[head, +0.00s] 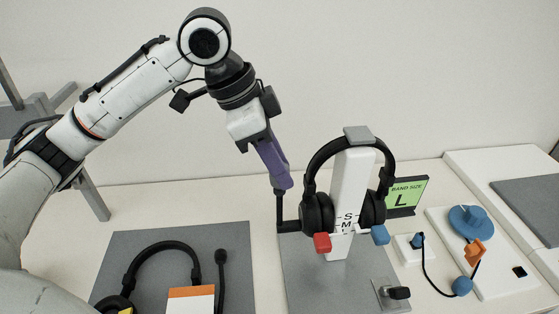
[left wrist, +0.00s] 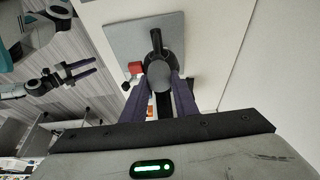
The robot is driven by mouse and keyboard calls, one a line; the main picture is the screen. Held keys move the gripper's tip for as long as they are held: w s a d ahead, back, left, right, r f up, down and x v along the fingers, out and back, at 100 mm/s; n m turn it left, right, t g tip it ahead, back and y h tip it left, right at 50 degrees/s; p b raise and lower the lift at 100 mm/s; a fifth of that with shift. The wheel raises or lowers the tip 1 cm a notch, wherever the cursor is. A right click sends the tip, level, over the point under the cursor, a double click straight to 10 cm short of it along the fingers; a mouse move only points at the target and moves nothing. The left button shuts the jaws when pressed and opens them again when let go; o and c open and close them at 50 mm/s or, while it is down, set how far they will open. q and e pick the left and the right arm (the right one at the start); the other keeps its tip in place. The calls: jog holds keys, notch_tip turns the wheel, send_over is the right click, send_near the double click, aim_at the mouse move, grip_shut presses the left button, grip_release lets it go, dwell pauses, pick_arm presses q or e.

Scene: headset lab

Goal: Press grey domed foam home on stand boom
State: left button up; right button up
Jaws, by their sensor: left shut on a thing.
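The headset stand (head: 352,190) is white and holds a black headset (head: 317,212) with a red tab at its left cup and a blue one at its right. A dark boom (head: 280,212) rises from the left cup. My left gripper (head: 284,186) has purple fingers pointing down at the boom's upper end. In the left wrist view, the fingers are shut on a rounded grey piece, the foam (left wrist: 159,76), in line with the dark boom. The fingers hide its seating in the head view. My right gripper (left wrist: 88,72) is open and empty, away from the stand.
A second headset (head: 160,262), an orange-topped white card (head: 191,297) and a dark-tipped boom (head: 221,275) lie on the left grey mat (head: 237,240). A green "L" sign (head: 408,192) and a white board (head: 500,285) with blue and orange parts are right.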

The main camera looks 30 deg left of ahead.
pick_arm(q)
jog(key=shift+f, duration=0.7)
jog(key=o, duration=1.1)
jog(key=shift+c, duration=0.2)
jog(key=v, duration=1)
jog(key=shift+r, duration=0.2)
